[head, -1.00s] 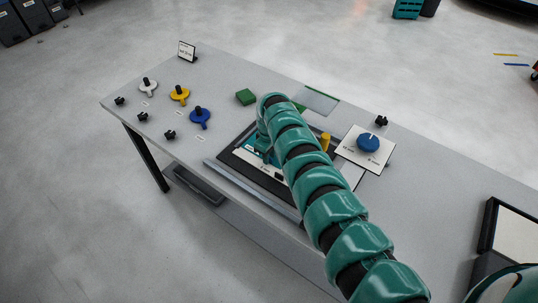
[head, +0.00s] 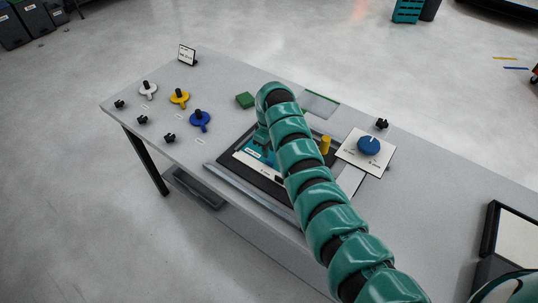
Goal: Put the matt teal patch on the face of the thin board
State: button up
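My arm reaches over the table and bends down, and my gripper (head: 262,140) is partly hidden behind it, low over the dark work area. Its fingers are too small and covered to tell whether they are open or shut. A teal piece (head: 256,152) with a small white label, perhaps the matt teal patch, shows right beside and below the gripper. I cannot tell whether it is held or lying down. A pale panel edge (head: 252,164) shows under it on a dark mat (head: 236,168). I cannot tell which surface is the thin board.
A blue knob (head: 368,145) on a white plate and a yellow cylinder (head: 325,144) stand right of my arm. White, yellow and blue handled discs (head: 200,119) and black clips lie at left.

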notch_tip(320, 180, up, 7)
dwell(0.3)
jog(key=shift+s+f, duration=0.1)
dwell(0.4)
